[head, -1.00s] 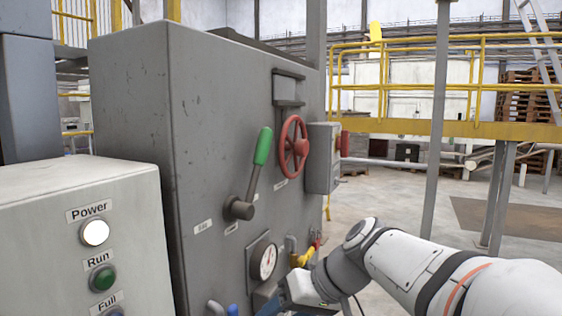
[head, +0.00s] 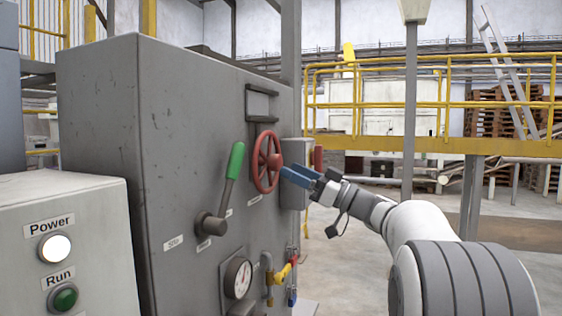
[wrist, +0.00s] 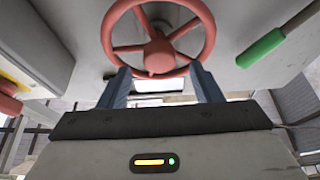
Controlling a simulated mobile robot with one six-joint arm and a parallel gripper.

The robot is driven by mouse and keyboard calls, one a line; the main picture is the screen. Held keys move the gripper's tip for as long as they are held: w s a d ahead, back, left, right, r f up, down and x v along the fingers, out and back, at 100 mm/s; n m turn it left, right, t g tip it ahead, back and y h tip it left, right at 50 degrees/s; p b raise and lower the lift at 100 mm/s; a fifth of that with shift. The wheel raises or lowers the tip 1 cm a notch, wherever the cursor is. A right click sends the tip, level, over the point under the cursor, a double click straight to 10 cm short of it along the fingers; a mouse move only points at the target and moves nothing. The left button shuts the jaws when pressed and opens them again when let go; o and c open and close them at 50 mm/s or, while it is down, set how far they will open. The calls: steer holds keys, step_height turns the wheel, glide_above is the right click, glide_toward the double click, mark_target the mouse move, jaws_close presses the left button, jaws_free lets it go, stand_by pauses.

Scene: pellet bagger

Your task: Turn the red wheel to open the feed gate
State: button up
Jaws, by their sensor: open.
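The red wheel (head: 267,162) is a spoked handwheel on the front face of the grey machine cabinet. In the wrist view the wheel (wrist: 158,50) fills the top middle, just beyond my fingertips. My gripper (head: 284,176) is close to the wheel's right side in the head view, with its blue fingers pointing at it. In the wrist view my gripper (wrist: 160,72) has its two fingers apart, one on each side below the hub. Nothing is between them that I can see as held; whether a finger touches the rim, I cannot tell.
A lever with a green grip (head: 236,160) stands left of the wheel. A grey box (head: 296,170) with a red part is on the right. A control box (head: 95,235) stands at front left.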

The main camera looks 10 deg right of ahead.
mark_target(280, 165)
steer(key=p+x, duration=0.2)
steer(key=x, duration=0.3)
steer(key=shift+w+a+r, duration=0.1)
steer(key=shift+w+a, duration=0.1)
steer(key=shift+a, duration=0.1)
steer(key=shift+c, duration=0.6)
